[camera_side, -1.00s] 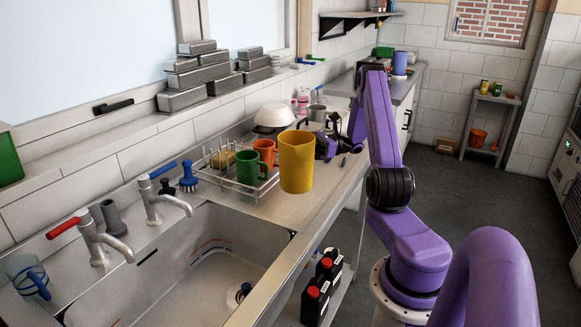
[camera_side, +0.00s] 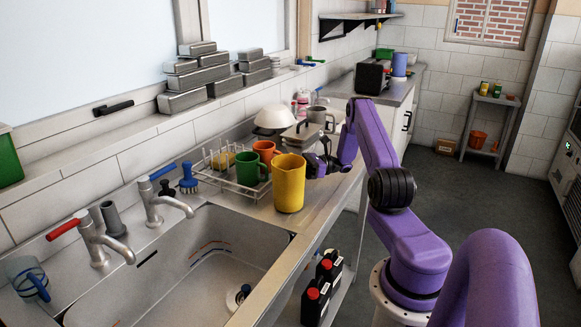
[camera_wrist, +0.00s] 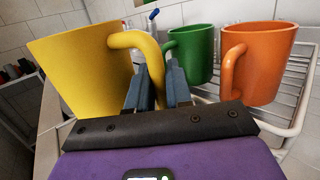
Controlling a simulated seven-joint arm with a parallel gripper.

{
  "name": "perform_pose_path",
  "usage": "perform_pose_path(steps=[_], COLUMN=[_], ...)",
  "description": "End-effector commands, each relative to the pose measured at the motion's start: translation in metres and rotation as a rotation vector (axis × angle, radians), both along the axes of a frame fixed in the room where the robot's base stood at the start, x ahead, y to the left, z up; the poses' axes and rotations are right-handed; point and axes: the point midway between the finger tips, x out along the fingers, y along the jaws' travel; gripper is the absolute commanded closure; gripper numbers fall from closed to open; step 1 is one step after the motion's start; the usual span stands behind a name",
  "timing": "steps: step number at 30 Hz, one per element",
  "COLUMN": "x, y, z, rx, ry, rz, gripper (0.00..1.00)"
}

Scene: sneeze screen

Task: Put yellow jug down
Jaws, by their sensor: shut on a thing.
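The yellow jug (camera_side: 289,184) is upright at the counter (camera_side: 318,207), to the right of the sink and beside the dish rack. Its base appears to be at the counter surface, but I cannot tell whether it bears its weight. My gripper (camera_side: 316,166) is behind the jug in the side view, partly hidden by it. In the wrist view the jug (camera_wrist: 88,68) is at the left, and my gripper's two fingers (camera_wrist: 158,88) are closed around its handle.
A wire dish rack (camera_side: 232,183) holds a green mug (camera_side: 250,167) and an orange mug (camera_side: 266,151) close to the jug's left. The sink (camera_side: 190,262) opens to the front left.

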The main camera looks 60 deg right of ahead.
Motion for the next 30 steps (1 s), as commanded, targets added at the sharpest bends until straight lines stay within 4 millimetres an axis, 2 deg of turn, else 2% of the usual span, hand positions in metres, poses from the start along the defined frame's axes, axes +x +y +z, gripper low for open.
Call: perform_pose_path(steps=[8,9,10,11,22,30], x=[0.000,0.000,0.000,0.000,0.000,-0.030], y=[0.000,0.000,0.000,0.000,0.000,-0.034], z=[-0.003,-0.003,-0.003,-0.003,0.001,-0.007], rx=[0.001,0.001,0.001,0.001,0.000,0.001], ry=[0.000,0.001,0.001,0.001,0.000,-0.001], rz=[0.000,0.000,0.000,0.000,0.000,-0.005], gripper=[1.00,0.67,0.57,0.55,0.55,0.55])
